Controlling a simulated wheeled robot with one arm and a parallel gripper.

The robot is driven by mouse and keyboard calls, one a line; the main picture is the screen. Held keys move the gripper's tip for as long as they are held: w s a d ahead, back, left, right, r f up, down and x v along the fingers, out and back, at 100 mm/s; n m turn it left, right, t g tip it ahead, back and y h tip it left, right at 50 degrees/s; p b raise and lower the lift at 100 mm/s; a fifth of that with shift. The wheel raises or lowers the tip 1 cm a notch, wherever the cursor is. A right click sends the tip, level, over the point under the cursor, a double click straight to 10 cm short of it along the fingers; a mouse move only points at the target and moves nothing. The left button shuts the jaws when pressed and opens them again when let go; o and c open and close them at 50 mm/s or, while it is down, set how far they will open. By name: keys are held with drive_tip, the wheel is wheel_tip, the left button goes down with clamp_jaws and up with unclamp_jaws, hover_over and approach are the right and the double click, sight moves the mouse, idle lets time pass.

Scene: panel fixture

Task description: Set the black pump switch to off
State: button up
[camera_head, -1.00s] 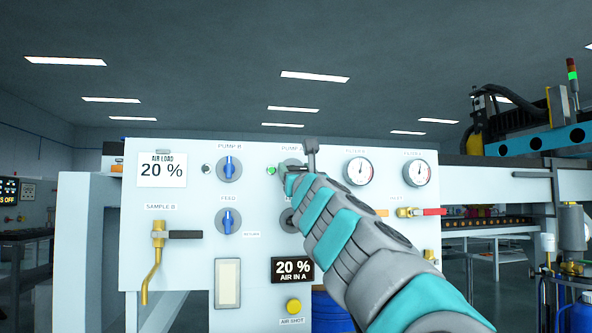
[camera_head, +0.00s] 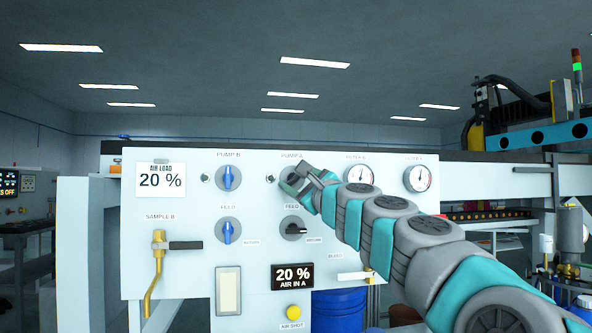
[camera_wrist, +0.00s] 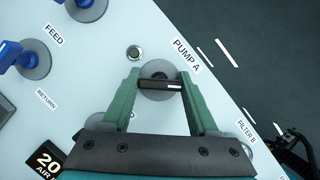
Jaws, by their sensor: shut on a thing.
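The black pump switch is the dark bar knob (camera_wrist: 160,85) on a grey round plate (camera_wrist: 157,70) beside the PUMP A label (camera_wrist: 186,53). In the wrist view my gripper (camera_wrist: 160,86) has its two green fingers closed against the ends of the knob. The knob lies slantwise to its label. In the head view my gripper (camera_head: 302,184) is at the PUMP A position and mostly hides the switch. The small lamp (camera_head: 270,179) left of it looks grey and unlit; it also shows in the wrist view (camera_wrist: 134,53).
Blue PUMP B (camera_head: 228,177) and FEED (camera_head: 228,230) knobs are to the left. A black FEED knob (camera_head: 293,229) is just below my gripper. Two gauges (camera_head: 417,178) are to the right, one partly behind my arm. A brass sample tap (camera_head: 158,260) sticks out at left.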

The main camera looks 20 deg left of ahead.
drive_tip(key=n+g, duration=0.1)
drive_tip(key=n, duration=0.2)
drive_tip(key=n+g, duration=0.1)
drive_tip(key=n, duration=0.2)
drive_tip(key=shift+g, duration=0.4)
drive_tip(key=shift+n+g+h, duration=0.5)
drive_tip(key=shift+n, duration=1.6)
drive_tip(key=shift+a, duration=0.1)
drive_tip(key=o, duration=1.4)
drive_tip(key=shift+s, duration=0.1)
drive_tip(key=b+v, duration=0.1)
drive_tip(key=v, duration=0.6)
drive_tip(key=shift+s+d, duration=0.2)
drive_tip(key=shift+d, duration=0.15)
